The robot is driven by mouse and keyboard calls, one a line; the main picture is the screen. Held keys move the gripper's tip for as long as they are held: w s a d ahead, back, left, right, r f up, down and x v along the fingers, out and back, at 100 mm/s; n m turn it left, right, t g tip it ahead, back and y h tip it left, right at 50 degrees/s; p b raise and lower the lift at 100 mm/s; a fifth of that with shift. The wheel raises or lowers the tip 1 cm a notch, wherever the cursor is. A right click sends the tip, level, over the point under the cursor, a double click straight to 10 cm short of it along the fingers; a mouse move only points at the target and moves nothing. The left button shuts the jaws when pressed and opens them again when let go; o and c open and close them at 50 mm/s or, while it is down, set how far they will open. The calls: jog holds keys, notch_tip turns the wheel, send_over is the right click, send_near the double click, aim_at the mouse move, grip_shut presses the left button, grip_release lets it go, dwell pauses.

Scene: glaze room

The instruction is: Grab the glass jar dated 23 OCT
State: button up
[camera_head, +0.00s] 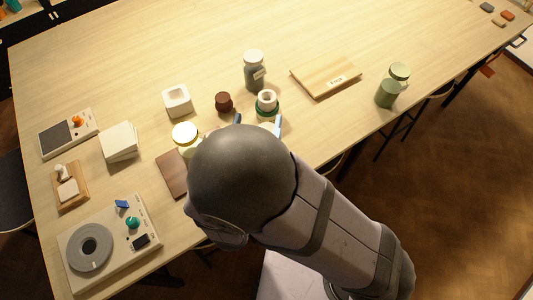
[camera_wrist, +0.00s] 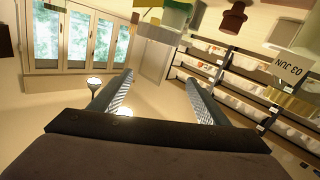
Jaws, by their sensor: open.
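No label reading 23 OCT is legible in either view. In the head view, a grey jar with a white lid (camera_head: 254,74) bears a small tag too small to read. A green jar (camera_head: 387,94) with a pale lid stands at the right, its tag also unreadable. In the wrist view, a jar at the upper right carries an upside-down label reading 03 JUN (camera_wrist: 289,68). My gripper (camera_wrist: 159,78) is open and empty; its tips (camera_head: 258,122) show just in front of a green container with a white ring (camera_head: 267,102).
A brown lidded pot (camera_head: 223,102), a white square dish (camera_head: 177,100) and a wooden board (camera_head: 325,76) are close by. White tiles (camera_head: 119,142), a scale (camera_head: 68,134) and a turntable device (camera_head: 110,243) sit at the left.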

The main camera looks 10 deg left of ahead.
jog(key=shift+m+t, duration=0.4)
jog(key=shift+m, duration=0.5)
jog(key=f, duration=0.2)
jog(key=d+f+b, duration=0.1)
jog(key=f, duration=0.2)
jog(key=s+d+f+b, duration=0.1)
jog(key=f, duration=0.1)
jog(key=shift+d+f, duration=0.1)
jog(key=shift+f, duration=0.25)
jog(key=shift+w+r+p, duration=0.1)
jog(key=shift+w+p, duration=0.2)
jog(key=shift+w, duration=0.8)
jog(key=shift+w+r+p, duration=0.2)
jog(key=shift+w+p, duration=0.2)
jog(key=shift+p, duration=0.35)
jog(key=w+p, duration=0.2)
jog(key=w, duration=0.1)
jog(key=shift+r, duration=0.15)
jog(key=shift+w+p, duration=0.3)
jog(key=shift+w, duration=0.4)
jog(key=shift+a, duration=0.2)
grip_shut()
